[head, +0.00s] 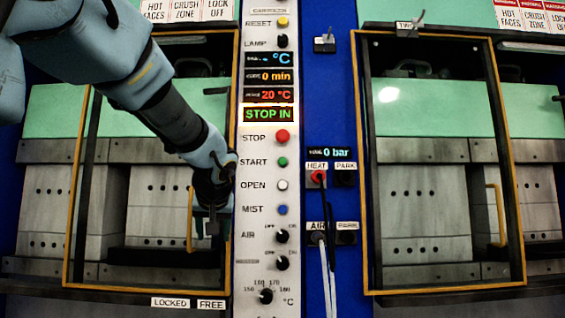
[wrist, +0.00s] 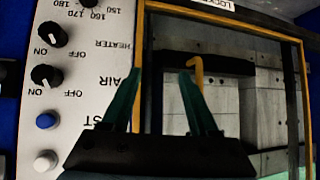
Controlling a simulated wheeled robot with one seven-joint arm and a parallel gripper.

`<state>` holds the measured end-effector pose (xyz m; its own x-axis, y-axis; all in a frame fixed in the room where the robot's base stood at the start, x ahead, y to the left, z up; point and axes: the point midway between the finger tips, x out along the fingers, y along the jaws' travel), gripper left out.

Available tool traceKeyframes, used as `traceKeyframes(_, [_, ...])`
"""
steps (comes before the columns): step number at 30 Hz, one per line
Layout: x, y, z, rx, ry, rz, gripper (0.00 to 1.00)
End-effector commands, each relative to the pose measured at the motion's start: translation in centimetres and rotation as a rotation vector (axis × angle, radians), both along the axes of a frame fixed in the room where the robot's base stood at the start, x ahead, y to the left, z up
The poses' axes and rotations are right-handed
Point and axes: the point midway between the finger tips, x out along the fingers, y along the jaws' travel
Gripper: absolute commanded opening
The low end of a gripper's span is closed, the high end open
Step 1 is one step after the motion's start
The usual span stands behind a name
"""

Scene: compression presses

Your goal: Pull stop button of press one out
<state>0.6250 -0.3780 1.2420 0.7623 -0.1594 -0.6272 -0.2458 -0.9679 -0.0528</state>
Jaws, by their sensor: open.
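The red STOP button (head: 282,136) sits on the white control panel (head: 252,190), right of the left press. A lit display (head: 268,114) above it reads "STOP IN". My gripper (head: 212,228) hangs in front of the left press door, left of the panel and lower than the button, clear of it. In the wrist view my gripper (wrist: 160,85) has its two green fingers spread with nothing held between them. The wrist view is upside down and does not show the red button.
The left press's yellow door handle (head: 190,218) is close to my gripper; it also shows in the wrist view (wrist: 197,73). A green START button (head: 282,162) is just below STOP, with several knobs lower. Hoses (head: 326,255) hang right of the panel.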

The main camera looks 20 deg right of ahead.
Motion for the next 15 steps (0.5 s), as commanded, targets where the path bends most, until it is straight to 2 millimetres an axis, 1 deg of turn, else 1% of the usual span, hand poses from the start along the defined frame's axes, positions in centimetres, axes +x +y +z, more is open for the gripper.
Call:
traceKeyframes(1, [-0.8,-3.7,3.1,-0.065,-0.116,-0.033,0.68])
traceKeyframes(2, [-1.5,-5.4,5.7,-0.107,-0.175,-0.042,0.71])
traceKeyframes(3, [-2.6,-7.3,9.0,-0.164,-0.247,-0.054,0.75])
traceKeyframes(4, [-3.6,-8.5,11.4,-0.208,-0.294,-0.064,0.78])
traceKeyframes(5, [-4.7,-9.4,13.5,-0.252,-0.337,-0.071,0.78])
traceKeyframes(6, [-6.1,-10.5,16.2,-0.307,-0.388,-0.080,0.78])
traceKeyframes(7, [-7.2,-11.0,18.0,-0.345,-0.420,-0.086,0.78])
traceKeyframes(9, [-9.3,-11.8,21.3,-0.421,-0.478,-0.098,0.78])
traceKeyframes(10, [-10.0,-12.0,22.4,-0.446,-0.496,-0.102,0.78])
traceKeyframes(12, [-11.1,-12.2,24.2,-0.488,-0.524,-0.106,0.78])
traceKeyframes(15, [-11.5,-12.5,25.4,-0.514,-0.538,-0.108,0.78])
